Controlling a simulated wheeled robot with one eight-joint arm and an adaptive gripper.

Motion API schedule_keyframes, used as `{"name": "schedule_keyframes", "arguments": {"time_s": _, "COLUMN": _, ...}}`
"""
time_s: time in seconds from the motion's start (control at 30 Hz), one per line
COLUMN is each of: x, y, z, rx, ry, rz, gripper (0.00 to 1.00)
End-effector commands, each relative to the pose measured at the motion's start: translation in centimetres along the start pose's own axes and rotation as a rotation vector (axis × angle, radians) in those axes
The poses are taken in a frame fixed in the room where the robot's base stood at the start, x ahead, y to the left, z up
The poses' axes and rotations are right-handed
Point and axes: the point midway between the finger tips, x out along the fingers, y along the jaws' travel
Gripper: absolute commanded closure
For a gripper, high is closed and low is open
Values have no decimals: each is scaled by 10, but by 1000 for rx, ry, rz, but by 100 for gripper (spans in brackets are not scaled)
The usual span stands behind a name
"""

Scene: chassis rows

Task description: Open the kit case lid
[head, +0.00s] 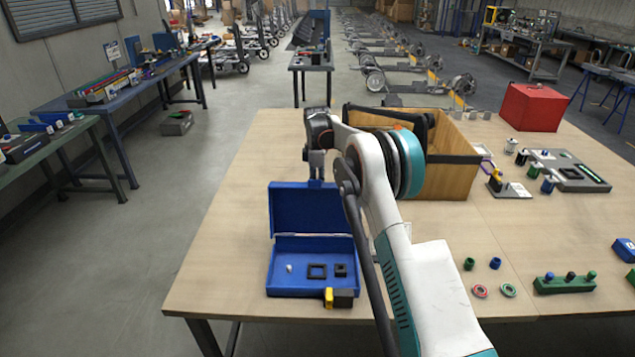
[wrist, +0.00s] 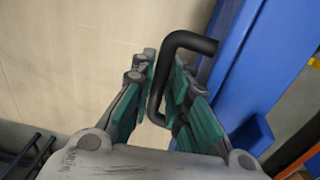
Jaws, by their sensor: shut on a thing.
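The blue kit case (head: 287,246) sits near the front left of the table in the head view. Its lid (head: 311,212) stands raised at the back, about upright, and the inside shows. A small pale piece, a dark square frame and a dark block lie in the case. My gripper (head: 316,173) is at the top edge of the lid. In the wrist view my gripper (wrist: 164,68) is shut on the black handle (wrist: 192,41), which joins the blue lid (wrist: 236,75) at the right. A yellow and black part (head: 341,298) is at the case's front edge.
A wooden crate (head: 448,172) stands behind my arm, with a red box (head: 532,107) farther right. Small green, blue and red parts and a green block (head: 565,284) lie on the right. The table (head: 222,255) left of the case is clear.

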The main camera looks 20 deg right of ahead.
Motion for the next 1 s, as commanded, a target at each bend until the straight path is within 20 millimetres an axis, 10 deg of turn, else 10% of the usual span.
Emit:
{"name": "schedule_keyframes", "arguments": {"time_s": 0.63, "x": 10, "y": 10, "z": 2, "rx": 2, "ry": 2, "rz": 26, "gripper": 100}}
{"name": "schedule_keyframes", "arguments": {"time_s": 0.67, "x": 10, "y": 10, "z": 3, "rx": 2, "ry": 1, "rz": 25, "gripper": 67}}
{"name": "schedule_keyframes", "arguments": {"time_s": 1.0, "x": 7, "y": 10, "z": 2, "rx": 2, "ry": 2, "rz": 25, "gripper": 67}}
